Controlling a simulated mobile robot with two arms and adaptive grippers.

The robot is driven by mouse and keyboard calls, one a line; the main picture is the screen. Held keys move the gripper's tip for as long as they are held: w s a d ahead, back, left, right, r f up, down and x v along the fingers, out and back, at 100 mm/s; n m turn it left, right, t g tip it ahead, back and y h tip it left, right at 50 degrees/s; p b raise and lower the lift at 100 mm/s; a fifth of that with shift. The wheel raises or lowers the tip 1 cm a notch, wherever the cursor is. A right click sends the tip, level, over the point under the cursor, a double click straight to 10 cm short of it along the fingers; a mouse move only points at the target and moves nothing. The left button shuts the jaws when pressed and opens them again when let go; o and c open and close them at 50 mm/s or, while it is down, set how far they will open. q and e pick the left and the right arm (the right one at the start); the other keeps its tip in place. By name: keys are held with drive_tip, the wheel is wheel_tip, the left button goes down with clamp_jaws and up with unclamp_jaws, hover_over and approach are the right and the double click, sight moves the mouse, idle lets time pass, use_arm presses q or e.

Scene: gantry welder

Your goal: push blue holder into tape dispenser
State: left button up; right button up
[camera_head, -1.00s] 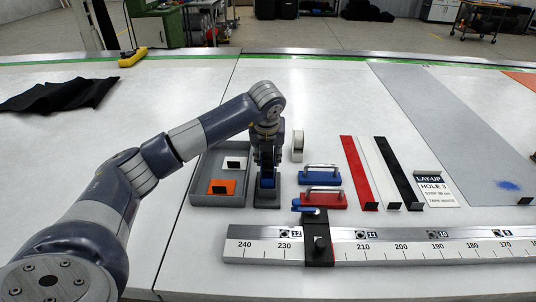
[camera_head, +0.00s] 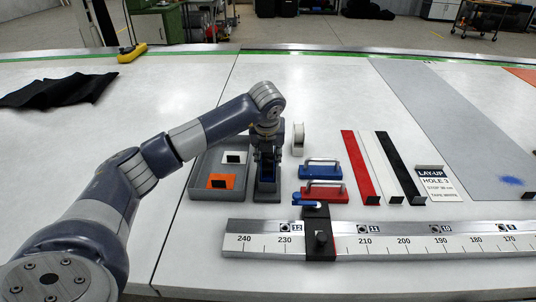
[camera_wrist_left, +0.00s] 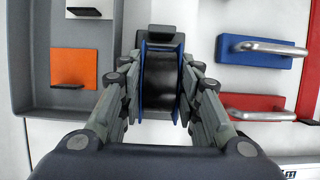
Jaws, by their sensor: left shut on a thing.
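The dark grey tape dispenser (camera_head: 267,196) stands upright on the table, just right of the grey tray. The blue holder (camera_head: 267,172) shows inside the dispenser's upper part in the head view. In the left wrist view two blue side plates of the holder (camera_wrist_left: 147,62) flank a black middle part. My left gripper (camera_head: 266,152) reaches down from above over the dispenser. Its fingers lie on both sides of the blue holder and are shut on it. How deep the holder sits in the dispenser is partly hidden. My right gripper is not in view.
The grey tray (camera_head: 196,194) holds an orange and a white piece. A long metal ruler (camera_head: 440,239) lies in front.

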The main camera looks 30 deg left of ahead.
use_arm(q)
drive_tip(key=shift+f, duration=0.2)
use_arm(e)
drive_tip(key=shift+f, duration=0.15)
use_arm(q)
drive_tip(key=o, duration=1.2)
drive_tip(key=shift+o, duration=0.2)
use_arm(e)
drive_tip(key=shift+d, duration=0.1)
use_arm(q)
drive_tip(key=shift+r, duration=0.1)
drive_tip(key=v, duration=1.2)
